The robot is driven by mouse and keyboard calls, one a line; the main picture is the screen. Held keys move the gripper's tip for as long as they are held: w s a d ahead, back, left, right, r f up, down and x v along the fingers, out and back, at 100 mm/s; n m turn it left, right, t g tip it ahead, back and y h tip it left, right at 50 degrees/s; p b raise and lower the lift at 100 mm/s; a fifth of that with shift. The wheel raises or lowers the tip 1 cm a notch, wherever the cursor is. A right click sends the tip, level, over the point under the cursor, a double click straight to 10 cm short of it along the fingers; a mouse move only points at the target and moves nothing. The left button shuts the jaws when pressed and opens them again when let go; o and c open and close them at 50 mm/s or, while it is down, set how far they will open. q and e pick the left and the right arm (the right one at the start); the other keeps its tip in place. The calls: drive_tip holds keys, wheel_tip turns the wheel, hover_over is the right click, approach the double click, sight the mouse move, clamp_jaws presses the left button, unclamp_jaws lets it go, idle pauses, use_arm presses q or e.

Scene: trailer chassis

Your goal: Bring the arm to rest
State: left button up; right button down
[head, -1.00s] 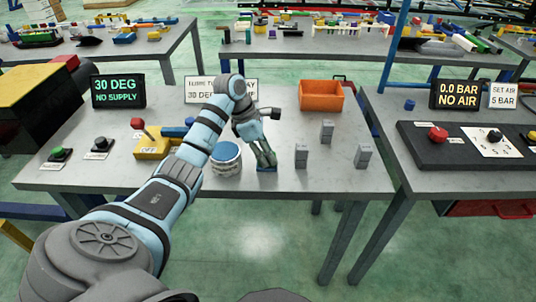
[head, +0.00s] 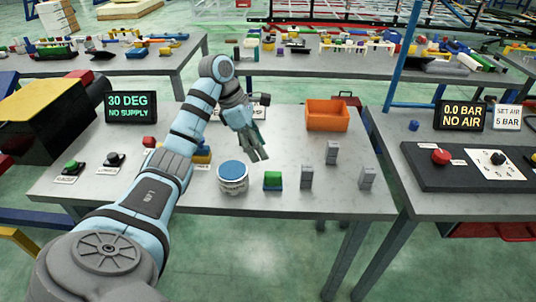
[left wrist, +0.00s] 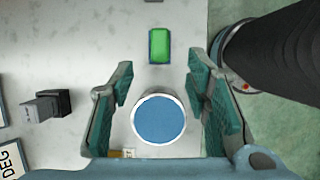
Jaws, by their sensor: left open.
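My left arm reaches over the grey table (head: 100,195) from the lower left of the head view. My left gripper (head: 258,155) is raised above the table, fingers pointing down, empty. In the left wrist view its two fingers (left wrist: 162,88) are spread wide with nothing gripped. A green block (head: 272,180) stands on the table near the front edge, apart from the fingers; it also shows ahead of them in the left wrist view (left wrist: 159,46). A round tin with a blue lid (head: 232,172) stands left of the block and appears between the fingers in the left wrist view (left wrist: 160,120).
Several grey blocks (head: 306,177) stand to the right. An orange bin (head: 327,116) is at the back right. A 30 DEG display (head: 131,106) and push buttons (head: 72,167) are at the left.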

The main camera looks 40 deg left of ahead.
use_arm(q)
drive_tip(key=shift+s+a+r, duration=0.1)
drive_tip(key=shift+r, duration=0.3)
